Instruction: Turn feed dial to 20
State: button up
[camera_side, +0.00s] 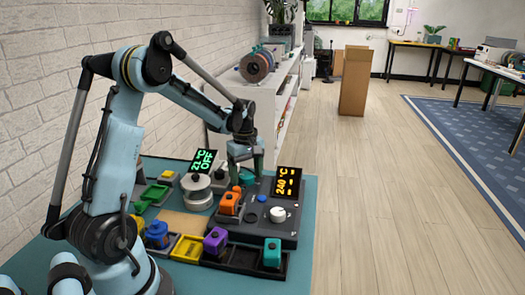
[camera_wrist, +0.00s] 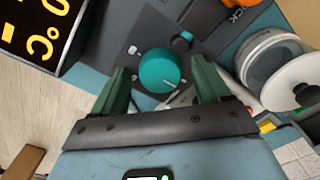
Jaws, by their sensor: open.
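A round teal dial (camera_wrist: 159,70) stands on a dark grey panel (camera_wrist: 130,30) in the wrist view. A small light pointer mark shows on its edge nearest my gripper. No readable "20" label shows beside it. My gripper (camera_wrist: 162,78) is open, with one green finger on each side of the dial and an apparent gap to both. In the side view my gripper (camera_side: 246,166) is lowered over the far part of the control box, with the teal dial (camera_side: 247,177) just beneath it. I cannot tell how far the fingertips reach down.
The control box carries a lit display reading 240 °C (camera_side: 288,183), a white knob (camera_side: 277,213) and an orange piece (camera_side: 229,203). A round grey stand (camera_side: 196,192) with a 21 °C OFF display (camera_side: 203,160) is left of my gripper. Colored blocks sit in trays in front.

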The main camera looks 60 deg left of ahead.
jog(key=c, duration=1)
jog(key=shift+c, duration=0.2)
jog(key=shift+m, duration=0.4)
jog(key=m, duration=1)
jog(key=shift+m, duration=0.4)
jog(key=o, duration=1)
